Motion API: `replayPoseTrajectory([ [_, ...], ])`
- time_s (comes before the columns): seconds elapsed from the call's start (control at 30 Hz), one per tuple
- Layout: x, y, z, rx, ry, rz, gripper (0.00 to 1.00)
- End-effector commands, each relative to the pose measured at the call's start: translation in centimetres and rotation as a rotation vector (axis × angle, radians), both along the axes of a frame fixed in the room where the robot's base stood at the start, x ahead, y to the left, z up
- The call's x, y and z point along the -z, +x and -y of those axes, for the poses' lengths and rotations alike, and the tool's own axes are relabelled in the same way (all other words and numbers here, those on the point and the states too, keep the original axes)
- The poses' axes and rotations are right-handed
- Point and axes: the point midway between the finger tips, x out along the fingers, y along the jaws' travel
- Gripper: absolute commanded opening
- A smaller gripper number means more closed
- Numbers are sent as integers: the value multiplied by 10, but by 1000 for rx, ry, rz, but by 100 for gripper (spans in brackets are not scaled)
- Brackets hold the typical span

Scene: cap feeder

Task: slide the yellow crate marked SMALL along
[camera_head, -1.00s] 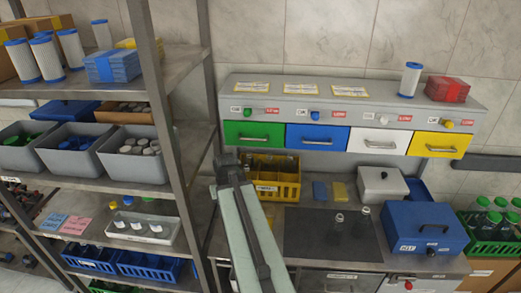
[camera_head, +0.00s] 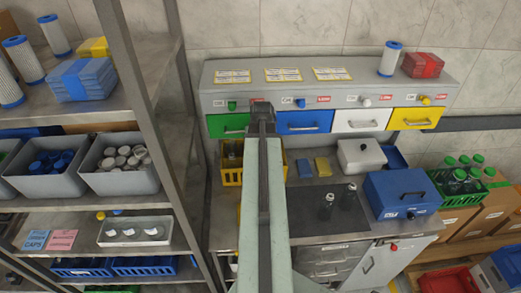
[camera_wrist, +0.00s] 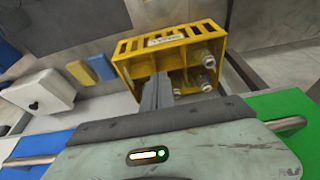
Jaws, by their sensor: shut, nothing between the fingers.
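The yellow crate (camera_head: 231,177) stands on the counter under the green drawer, partly hidden behind my arm in the head view. In the wrist view the crate (camera_wrist: 125,66) shows a pale label, too small to read surely, and a few bottles inside at its right end. My gripper (camera_head: 262,108) is shut and empty, in front of the green and blue drawers in the head view. In the wrist view its fingers (camera_wrist: 157,90) overlap the crate's near side; I cannot tell whether they touch it.
A drawer unit (camera_head: 330,98) overhangs the counter. Blue and yellow blocks (camera_head: 305,168), a dark mat (camera_head: 315,215) with two bottles, a white box (camera_head: 360,157) and a blue box (camera_head: 400,192) lie right of the crate. A shelf post (camera_head: 150,130) stands left.

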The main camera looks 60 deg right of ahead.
Motion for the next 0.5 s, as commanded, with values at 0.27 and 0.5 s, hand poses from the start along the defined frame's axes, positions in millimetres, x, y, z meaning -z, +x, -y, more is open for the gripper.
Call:
replayPoseTrajectory([
  [0.27, 71, 13, 18, 0, 0, 0, 0],
  [0.5, 120, 23, 33, 1, 0, 0, 0],
])
